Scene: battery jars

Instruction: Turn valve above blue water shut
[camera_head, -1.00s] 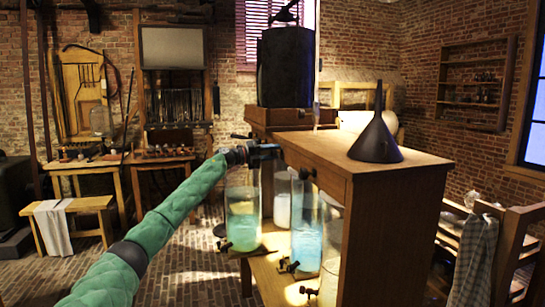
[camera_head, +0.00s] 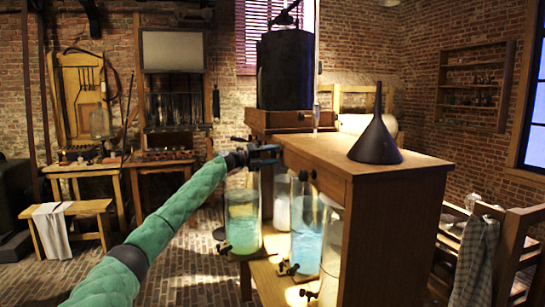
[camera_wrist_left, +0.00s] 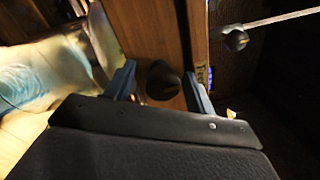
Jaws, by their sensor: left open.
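My left gripper (camera_head: 268,154) is at the upper edge of the wooden cabinet (camera_head: 385,235), above the jars. In the left wrist view its two fingers (camera_wrist_left: 160,74) are open, one on each side of a dark round knob (camera_wrist_left: 164,84) on a wooden face. I cannot tell whether they touch it. In the head view dark valve knobs (camera_head: 303,175) show on the cabinet above the jar of blue water (camera_head: 307,246). A jar of greenish water (camera_head: 242,226) stands to its left. The gripper partly hides the upper cabinet edge. My right gripper is not in view.
A dark funnel (camera_head: 376,137) stands on the cabinet top. Another jar (camera_head: 331,250) stands at the cabinet's near side. Small dark taps (camera_head: 289,268) stick out low on the jars. A second dark knob (camera_wrist_left: 236,40) with a pale rod shows in the wrist view.

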